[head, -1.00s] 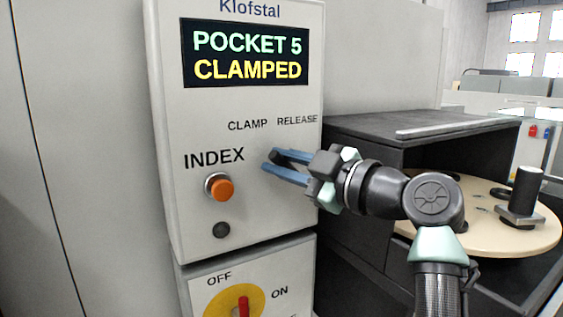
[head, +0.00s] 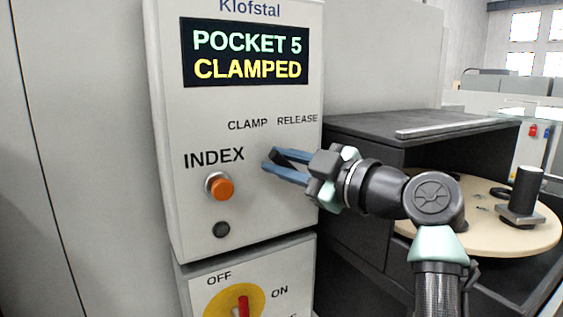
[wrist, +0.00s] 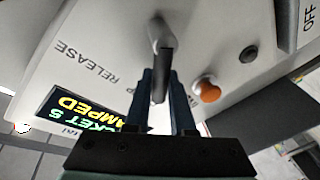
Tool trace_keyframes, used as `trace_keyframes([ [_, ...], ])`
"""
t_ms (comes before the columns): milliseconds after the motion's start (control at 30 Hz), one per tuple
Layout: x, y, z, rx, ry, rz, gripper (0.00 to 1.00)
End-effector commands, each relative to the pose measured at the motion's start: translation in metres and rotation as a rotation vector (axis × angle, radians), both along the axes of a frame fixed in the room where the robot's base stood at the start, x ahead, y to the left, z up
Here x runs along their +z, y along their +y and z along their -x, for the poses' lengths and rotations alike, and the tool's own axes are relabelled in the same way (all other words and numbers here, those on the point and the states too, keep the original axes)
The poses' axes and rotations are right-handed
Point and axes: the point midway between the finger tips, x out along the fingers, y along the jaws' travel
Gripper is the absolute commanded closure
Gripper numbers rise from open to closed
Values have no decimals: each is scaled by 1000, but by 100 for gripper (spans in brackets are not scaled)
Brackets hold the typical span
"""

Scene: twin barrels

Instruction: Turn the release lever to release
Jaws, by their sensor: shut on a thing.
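The release lever (wrist: 163,62) is a grey handle on the pale control panel, seen in the wrist view pointing out from its round hub. My gripper (wrist: 162,84) has its two blue fingers on either side of it and is shut on it. In the head view my gripper (head: 267,158) reaches the panel from the right, below the CLAMP and RELEASE labels. The fingers mostly hide the lever there. The display (head: 246,54) reads POCKET 5 CLAMPED.
An orange INDEX button (head: 221,188) sits left of my gripper, with a dark round button (head: 221,229) below it. A red switch on a yellow disc (head: 222,299) is lower down. A round table (head: 480,232) with a black holder stands at the right.

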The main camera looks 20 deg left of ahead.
Motion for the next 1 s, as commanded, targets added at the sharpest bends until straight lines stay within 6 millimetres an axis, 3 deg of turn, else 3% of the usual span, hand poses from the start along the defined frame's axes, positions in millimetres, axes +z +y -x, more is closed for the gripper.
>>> trace_keyframes([
  [633, -2, 0, -1, 1, 24, -18, 100],
  [1000, 2, -6, -7, 2, 188, -182, 100],
])
